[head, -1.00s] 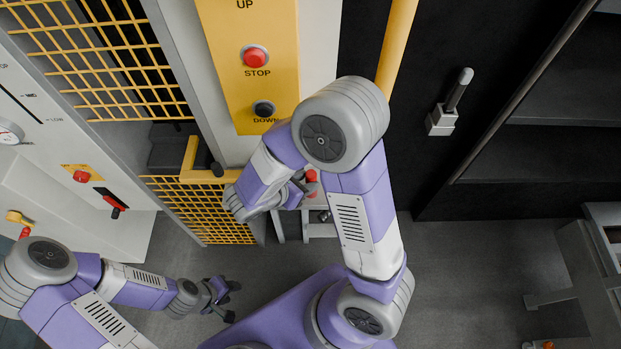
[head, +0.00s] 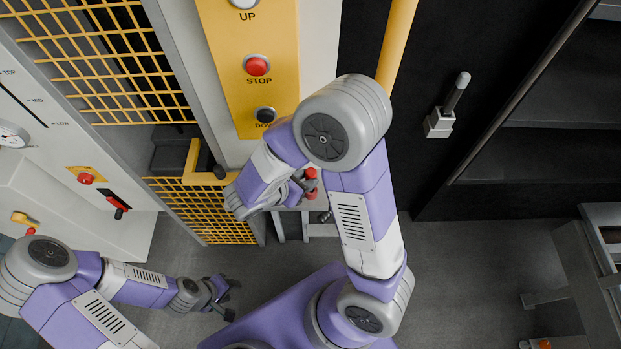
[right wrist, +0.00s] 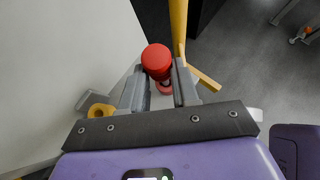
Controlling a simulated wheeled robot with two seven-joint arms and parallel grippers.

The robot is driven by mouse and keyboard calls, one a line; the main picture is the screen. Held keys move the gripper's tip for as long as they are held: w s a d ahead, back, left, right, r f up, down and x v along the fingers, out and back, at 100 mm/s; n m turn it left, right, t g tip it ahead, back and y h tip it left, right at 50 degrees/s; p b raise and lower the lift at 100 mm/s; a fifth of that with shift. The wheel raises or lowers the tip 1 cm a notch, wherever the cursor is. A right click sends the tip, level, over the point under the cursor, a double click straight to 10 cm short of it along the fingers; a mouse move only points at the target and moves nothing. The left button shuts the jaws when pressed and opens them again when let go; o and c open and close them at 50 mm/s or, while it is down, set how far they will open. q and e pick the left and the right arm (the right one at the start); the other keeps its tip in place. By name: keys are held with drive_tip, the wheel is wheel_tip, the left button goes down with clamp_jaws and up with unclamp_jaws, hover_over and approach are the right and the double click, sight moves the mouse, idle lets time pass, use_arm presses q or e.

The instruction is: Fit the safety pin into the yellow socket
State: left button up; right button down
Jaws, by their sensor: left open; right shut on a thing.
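The red-headed safety pin (right wrist: 156,60) is between the fingers of my right gripper (right wrist: 160,76) in the right wrist view. A second red part shows just below its head, between the fingers. In the head view the red pin (head: 311,174) shows at the tip of my right gripper (head: 301,186). A yellow ring (right wrist: 99,111), which looks like the yellow socket, sits on a grey bracket left of the right fingers, apart from the pin and partly hidden by the gripper. In the head view I cannot make out the socket. My left gripper (head: 222,297) is open and empty above the floor.
A yellow panel (head: 240,105) with UP, STOP and DOWN buttons stands above my right arm. Yellow mesh (head: 205,210) and a white cabinet (head: 120,235) are at the left. A black wall carries a grey lever (head: 440,122).

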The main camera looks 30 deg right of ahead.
drive_tip(key=shift+r+p, duration=1.4)
drive_tip(key=shift+r, duration=0.4)
drive_tip(key=w+a+p, duration=0.2)
drive_tip(key=w+a, duration=0.4)
drive_tip(key=w, duration=0.3)
drive_tip(key=shift+w+a+r, duration=0.2)
drive_tip(key=shift+a+r, duration=0.05)
drive_tip(key=shift+a, duration=0.05)
drive_tip(key=shift+p, duration=0.35)
idle(0.3)
drive_tip(key=shift+f, duration=0.25)
drive_tip(key=shift+f+b, duration=1.2)
drive_tip(key=shift+f, duration=0.3)
drive_tip(key=shift+f+b, duration=1.05)
drive_tip(key=shift+f, duration=0.5)
